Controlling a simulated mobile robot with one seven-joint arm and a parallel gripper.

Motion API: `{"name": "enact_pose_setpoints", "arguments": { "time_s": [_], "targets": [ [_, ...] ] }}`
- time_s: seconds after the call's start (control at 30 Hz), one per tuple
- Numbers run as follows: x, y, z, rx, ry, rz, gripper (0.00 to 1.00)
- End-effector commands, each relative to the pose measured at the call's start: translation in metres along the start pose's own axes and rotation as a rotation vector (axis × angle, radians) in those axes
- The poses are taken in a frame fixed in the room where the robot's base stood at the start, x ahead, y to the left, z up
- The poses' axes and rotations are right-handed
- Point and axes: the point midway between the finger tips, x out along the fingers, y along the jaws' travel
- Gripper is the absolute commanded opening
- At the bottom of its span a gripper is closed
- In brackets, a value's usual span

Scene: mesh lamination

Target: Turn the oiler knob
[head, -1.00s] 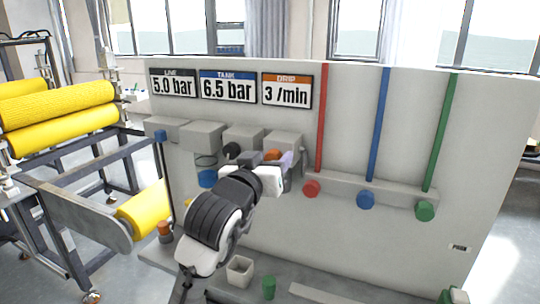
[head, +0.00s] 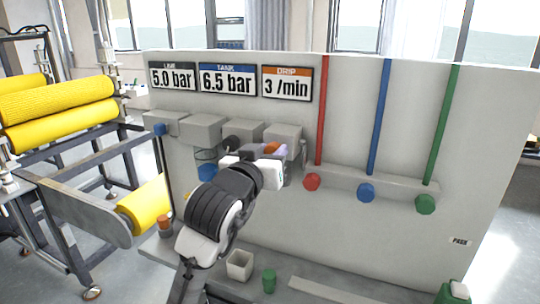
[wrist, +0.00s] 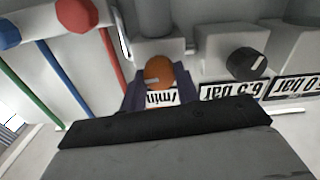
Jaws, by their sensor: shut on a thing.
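The orange oiler knob (head: 271,148) sits on the front of the rightmost grey box on the panel, below the orange-topped DRIP sign (head: 287,83), which reads 3 /min. The knob (wrist: 158,72) also shows in the wrist view, where the picture is upside down, with a pale mark on its face. My gripper (wrist: 159,78) is shut on the knob, one purple finger on each side of it. In the head view my gripper (head: 273,155) reaches the panel from the front, and the wrist hides part of the box.
A black knob (wrist: 246,63) is on the neighbouring box. A blue knob (head: 207,172) is further left. Red (head: 312,182), blue (head: 366,193) and green (head: 425,204) knobs stand to the right under coloured pipes.

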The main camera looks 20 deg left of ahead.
Motion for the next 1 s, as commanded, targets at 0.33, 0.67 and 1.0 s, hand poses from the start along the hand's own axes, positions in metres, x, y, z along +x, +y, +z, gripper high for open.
{"name": "enact_pose_setpoints", "arguments": {
  "time_s": [0.33,0.67,1.0],
  "targets": [
    [0.0002,0.0011,0.0049,0.262,0.001,0.002,0.08],
    [0.0002,0.0021,0.0047,0.563,0.000,0.002,0.08],
    [0.0000,0.0027,0.0035,0.784,-0.001,0.001,0.08]
  ]
}}
